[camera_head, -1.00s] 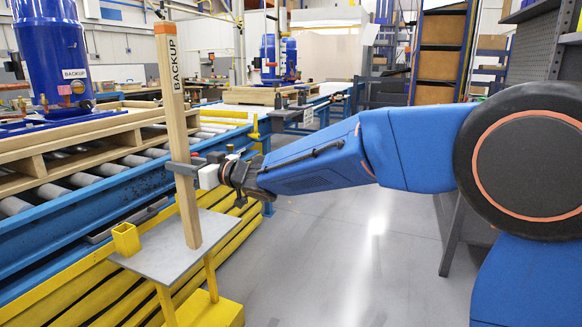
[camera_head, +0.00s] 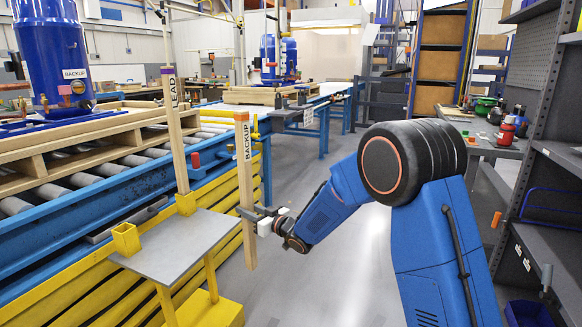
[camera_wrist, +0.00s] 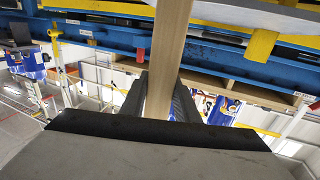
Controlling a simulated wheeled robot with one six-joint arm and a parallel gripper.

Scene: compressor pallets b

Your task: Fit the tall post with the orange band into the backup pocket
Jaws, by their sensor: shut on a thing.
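The tall wooden post with the orange band (camera_head: 245,180) is marked BACKUP and stands about upright in my gripper (camera_head: 248,212). My gripper is shut on its lower part. The post hangs to the right of the grey plate (camera_head: 195,245), clear of it, with its lower end below plate level. In the wrist view the post (camera_wrist: 170,45) runs between my gripper's fingers (camera_wrist: 160,98). A yellow square pocket (camera_head: 126,239) at the plate's left is empty. Another yellow pocket (camera_head: 186,204) at the plate's back holds a post marked LEAD (camera_head: 175,130). No pocket label is readable.
A blue roller conveyor (camera_head: 110,190) with yellow rails runs behind and left of the plate. A wooden pallet (camera_head: 90,150) bears a blue compressor (camera_head: 55,55) marked BACKUP. A shelf rack (camera_head: 545,170) stands at right. The floor (camera_head: 340,260) between is open.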

